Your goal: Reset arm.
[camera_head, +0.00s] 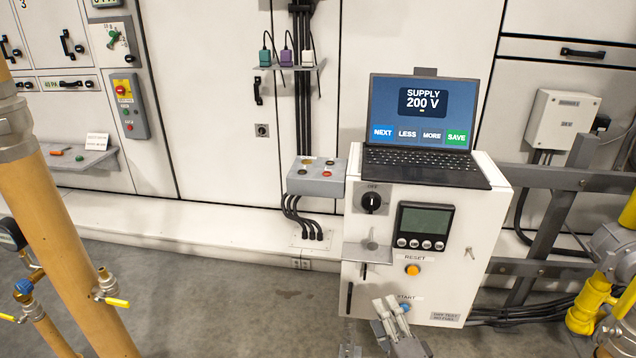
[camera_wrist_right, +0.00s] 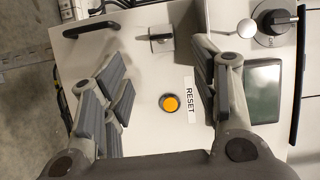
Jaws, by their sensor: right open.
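My right gripper (camera_head: 391,308) is in front of the lower part of the white control cabinet (camera_head: 357,302), near the START label. Its jaws are open and empty, and the right wrist view shows the two fingers (camera_wrist_right: 165,88) spread wide. The orange RESET button (camera_head: 412,270) sits on the cabinet front below the display; in the right wrist view this button (camera_wrist_right: 170,103) lies between the fingers, on the panel beyond them. The blue START button (camera_head: 405,307) is partly hidden by my right gripper. My left gripper is not in view.
A laptop (camera_head: 420,125) reading SUPPLY 200 V stands on the cabinet. A rotary knob (camera_head: 371,202) at OFF and a small shelf (camera_head: 368,250) project from its front. Yellow pipes (camera_head: 75,220) stand left, and grey rails (camera_head: 560,178) run right. Floor left of the cabinet is clear.

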